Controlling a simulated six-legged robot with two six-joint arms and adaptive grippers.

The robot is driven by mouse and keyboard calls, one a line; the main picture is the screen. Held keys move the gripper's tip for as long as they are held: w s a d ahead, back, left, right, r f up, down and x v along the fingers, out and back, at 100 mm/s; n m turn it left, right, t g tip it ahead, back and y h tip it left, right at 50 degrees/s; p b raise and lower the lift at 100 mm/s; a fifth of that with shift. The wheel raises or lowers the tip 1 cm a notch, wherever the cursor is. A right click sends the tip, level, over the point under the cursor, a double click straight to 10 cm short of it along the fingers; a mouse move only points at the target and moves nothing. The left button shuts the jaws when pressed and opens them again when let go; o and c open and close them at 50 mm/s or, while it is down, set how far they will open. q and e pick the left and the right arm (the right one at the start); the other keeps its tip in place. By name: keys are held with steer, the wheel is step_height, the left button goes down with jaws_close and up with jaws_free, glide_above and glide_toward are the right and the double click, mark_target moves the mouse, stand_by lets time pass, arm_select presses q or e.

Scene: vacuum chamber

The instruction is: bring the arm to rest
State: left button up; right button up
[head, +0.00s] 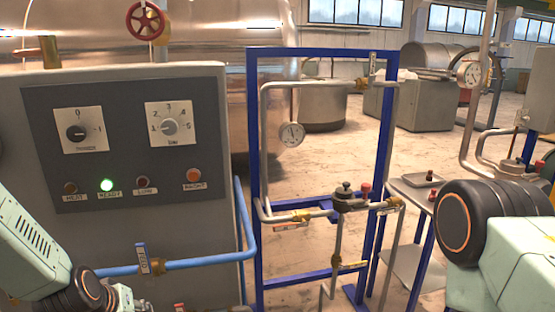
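My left arm (38,250) comes in from the lower left, pale green with a dark wrist joint. It is in front of the grey control cabinet, and its end runs off the bottom edge, so the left gripper's fingers are not seen. My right arm (515,255) is at the lower right, with a large black joint (468,222) in front of the small side table. Its gripper is outside the picture.
The control panel (125,140) has two knobs and a lit green lamp (106,185). A blue pipe with a blue-handled valve (143,258) crosses below it. A blue frame (255,150) carries pipes, a gauge (291,134) and valves. A small table (412,190) stands right of it.

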arm_select(q)
steer(key=s+d+f+m+g+b, duration=0.1)
steer(key=s+d+f+g+b, duration=0.1)
steer(key=s+f, duration=0.7)
steer(key=s+d+f+m+g+b, duration=0.1)
steer(key=s+d+f+g+b, duration=0.1)
steer(key=s+f+b, duration=0.3)
steer(key=s+d+f+m+g+b, duration=0.2)
steer(key=s+d+f+b, duration=0.1)
steer(key=s+f, duration=1)
steer(key=s+b, duration=0.1)
steer(key=s, duration=0.4)
steer(key=shift+f+g, duration=0.3)
steer(key=shift+f, duration=0.1)
steer(key=shift+o, duration=0.2)
steer(key=shift+s+d, duration=0.1)
